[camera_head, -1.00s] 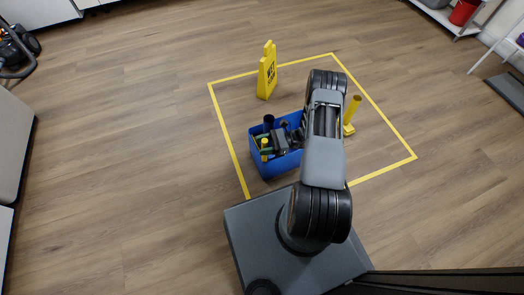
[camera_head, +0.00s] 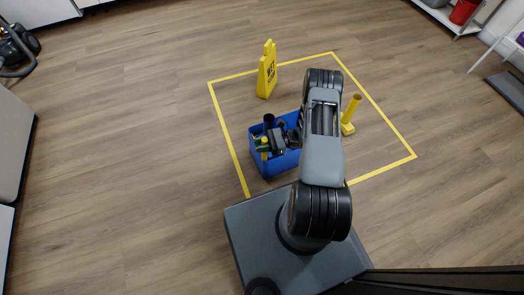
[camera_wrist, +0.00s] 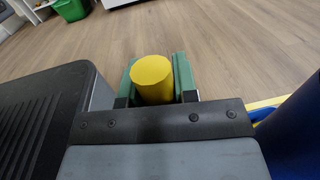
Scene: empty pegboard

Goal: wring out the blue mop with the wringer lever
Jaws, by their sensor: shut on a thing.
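The blue bucket (camera_head: 277,168) stands on the floor inside the yellow-taped square, partly hidden by my arm. My gripper (camera_head: 265,147) is at its left end. In the wrist view my gripper (camera_wrist: 157,82) has its green pads on both sides of a yellow cylindrical grip (camera_wrist: 152,78), shut on it. This looks like the wringer lever's handle; the rest of it is hidden. A dark blue upright cylinder (camera_head: 269,121) stands at the bucket's back left and may be part of the mop. I cannot make out the mop head.
A yellow wet-floor sign (camera_head: 267,72) stands behind the bucket. A yellow post on a square base (camera_head: 348,118) stands to the right. Yellow tape (camera_head: 225,130) marks the square.

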